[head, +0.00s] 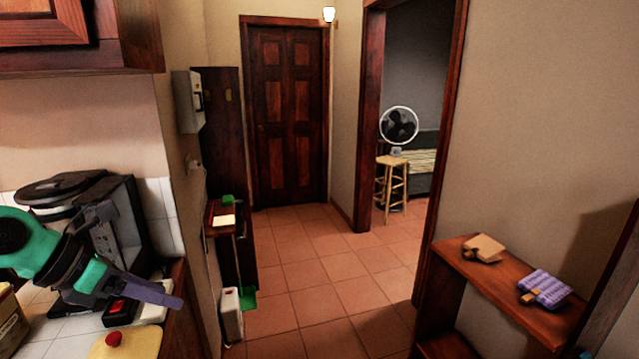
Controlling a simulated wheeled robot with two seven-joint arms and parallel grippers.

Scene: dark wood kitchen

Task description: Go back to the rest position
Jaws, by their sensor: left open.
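My left gripper (146,286) is at the left, at the end of my green and black arm. It is over the counter, in front of a black coffee machine (125,215). Its grey-purple finger points right and down, above a small dark object with a red top (117,306). I see nothing held in it. Part of the jaw is hard to make out against the dark machine.
A yellow board (128,342) with a red knob lies on the counter (60,330). A wooden shelf (490,285) at the right holds small items. The tiled floor (320,270) between is clear towards the dark door (288,115). A stool (391,180) and fan (398,125) stand beyond the doorway.

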